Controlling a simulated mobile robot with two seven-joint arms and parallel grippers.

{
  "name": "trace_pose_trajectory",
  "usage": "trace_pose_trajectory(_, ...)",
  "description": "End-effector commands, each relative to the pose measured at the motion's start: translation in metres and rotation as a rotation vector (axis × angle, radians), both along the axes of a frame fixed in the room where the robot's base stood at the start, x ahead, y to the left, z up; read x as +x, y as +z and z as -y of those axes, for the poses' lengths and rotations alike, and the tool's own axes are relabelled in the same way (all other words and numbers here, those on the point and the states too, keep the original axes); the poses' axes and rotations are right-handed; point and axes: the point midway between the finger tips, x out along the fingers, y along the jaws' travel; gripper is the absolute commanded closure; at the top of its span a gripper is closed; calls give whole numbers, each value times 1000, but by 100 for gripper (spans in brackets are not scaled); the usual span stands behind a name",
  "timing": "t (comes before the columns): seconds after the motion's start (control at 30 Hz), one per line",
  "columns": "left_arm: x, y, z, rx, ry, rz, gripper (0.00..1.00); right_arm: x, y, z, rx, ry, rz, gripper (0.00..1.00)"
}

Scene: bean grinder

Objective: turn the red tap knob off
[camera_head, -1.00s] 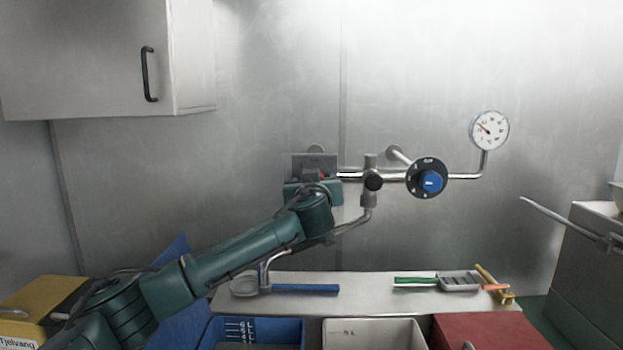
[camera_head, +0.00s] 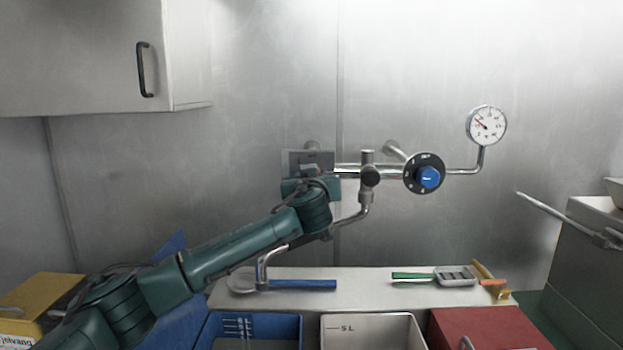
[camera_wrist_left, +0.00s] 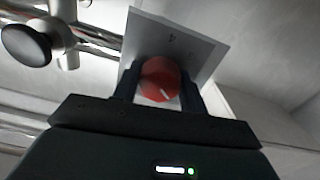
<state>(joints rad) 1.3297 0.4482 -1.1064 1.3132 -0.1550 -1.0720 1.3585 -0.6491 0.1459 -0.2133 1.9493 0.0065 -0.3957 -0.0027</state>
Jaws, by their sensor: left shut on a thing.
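The red tap knob (camera_wrist_left: 160,80) shows in the left wrist view between the two dark fingers of my left gripper (camera_wrist_left: 162,88). The gripper is shut on it. A pale line on the knob's face slants down to the right. A grey plate (camera_wrist_left: 180,42) with small marks stands behind the knob. In the head view my left gripper (camera_head: 312,172) is at the left end of the wall pipe, in front of the plate (camera_head: 297,160), and the knob is mostly hidden there.
To the right on the pipe are a black knob (camera_head: 370,176), a blue knob on a black dial (camera_head: 429,177) and a round gauge (camera_head: 487,125). A spout hangs below over a steel shelf (camera_head: 365,275) with tools. Bins (camera_head: 372,322) stand in front. A cabinet (camera_head: 90,60) hangs upper left.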

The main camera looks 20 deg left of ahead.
Motion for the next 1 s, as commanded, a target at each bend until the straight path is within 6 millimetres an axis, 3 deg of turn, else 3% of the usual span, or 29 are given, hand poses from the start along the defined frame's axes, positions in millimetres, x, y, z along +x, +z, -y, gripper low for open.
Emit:
trace_pose_trajectory(0.5,0,-1,8,96,-12,-17,81,9,-15,-8,27,5,49,64)
trace_pose_trajectory(1.0,0,5,2,423,-4,-117,81,2,-1,-6,22,10,39,64)
